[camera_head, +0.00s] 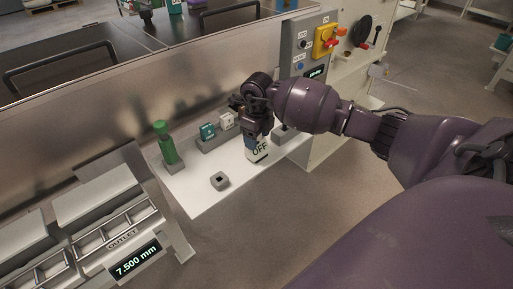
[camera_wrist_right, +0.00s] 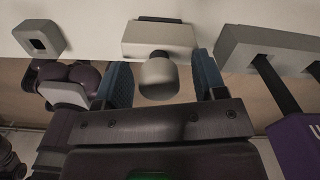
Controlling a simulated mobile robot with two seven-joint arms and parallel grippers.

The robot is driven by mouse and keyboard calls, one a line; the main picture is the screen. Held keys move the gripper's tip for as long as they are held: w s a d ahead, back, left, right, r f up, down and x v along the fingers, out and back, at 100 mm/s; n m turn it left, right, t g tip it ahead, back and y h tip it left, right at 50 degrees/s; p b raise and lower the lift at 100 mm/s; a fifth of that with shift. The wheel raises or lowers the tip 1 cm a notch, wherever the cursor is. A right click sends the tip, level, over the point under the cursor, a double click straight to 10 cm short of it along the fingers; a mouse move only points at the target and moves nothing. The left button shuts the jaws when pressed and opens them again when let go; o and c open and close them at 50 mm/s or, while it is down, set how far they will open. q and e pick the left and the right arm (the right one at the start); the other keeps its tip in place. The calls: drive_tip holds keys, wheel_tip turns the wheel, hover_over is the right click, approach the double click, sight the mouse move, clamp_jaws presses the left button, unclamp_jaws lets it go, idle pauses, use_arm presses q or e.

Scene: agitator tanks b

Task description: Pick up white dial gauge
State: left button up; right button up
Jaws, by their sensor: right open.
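A small white boxy piece (camera_head: 227,121) stands in a grey holder beside a similar teal piece (camera_head: 208,131); it looks most like the white dial gauge, but its face is too small to read. My right gripper (camera_head: 255,143) is just to the right of it, pointing down over the white board. In the right wrist view, the blue fingertips (camera_wrist_right: 160,84) are open, apart on either side of a pale rounded knob (camera_wrist_right: 158,74) in front of a white block (camera_wrist_right: 160,36). I cannot tell whether they touch it. My left gripper is out of view.
The white board (camera_head: 193,199) holds a green bottle (camera_head: 165,143) and an empty grey socket (camera_head: 220,181). A slotted grey holder (camera_wrist_right: 270,48) is close right in the wrist view. A control panel (camera_head: 308,52) stands behind my right arm. A 7.500 mm display (camera_head: 136,261) is front left.

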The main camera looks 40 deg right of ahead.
drive_tip(key=c, duration=1.1)
drive_tip(key=shift+r, duration=0.1)
wheel_tip(320, 180, up, 7)
drive_tip(key=shift+f+p, duration=0.1)
drive_tip(key=shift+p, duration=0.55)
drive_tip(key=shift+r+p, duration=0.7)
drive_tip(key=shift+r, duration=5.9)
